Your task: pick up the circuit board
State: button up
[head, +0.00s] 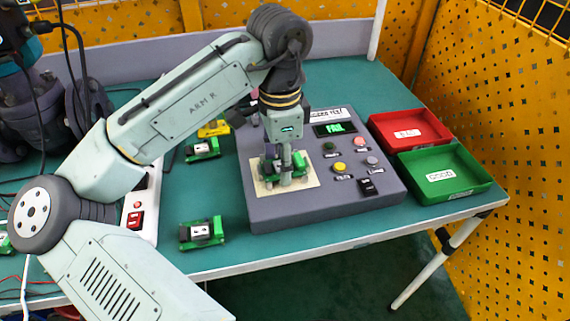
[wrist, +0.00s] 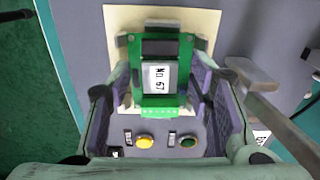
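A green circuit board (wrist: 160,98) labelled "No 67" lies on the cream pad (head: 312,184) of the grey test box (head: 330,205). It also shows, partly hidden by my gripper, in the head view (head: 300,159). My gripper (head: 286,178) points down over this board. In the wrist view its fingers (wrist: 162,92) stand on either side of the board, apart, with small gaps seeming to show at the board's edges. Two more green boards lie on the teal table left of the box, one nearer the front (head: 202,233) and one farther back (head: 203,149).
A red tray (head: 385,130) and a green tray (head: 440,192) marked "GOOD" stand right of the box. The box has a lit display (head: 333,128), apparently reading "FAIL", and several buttons. A white power strip (head: 140,205) lies left. Yellow perforated panels (head: 515,170) close off the right.

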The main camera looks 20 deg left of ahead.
jog(key=c, duration=0.7)
jog(key=shift+r, duration=0.1)
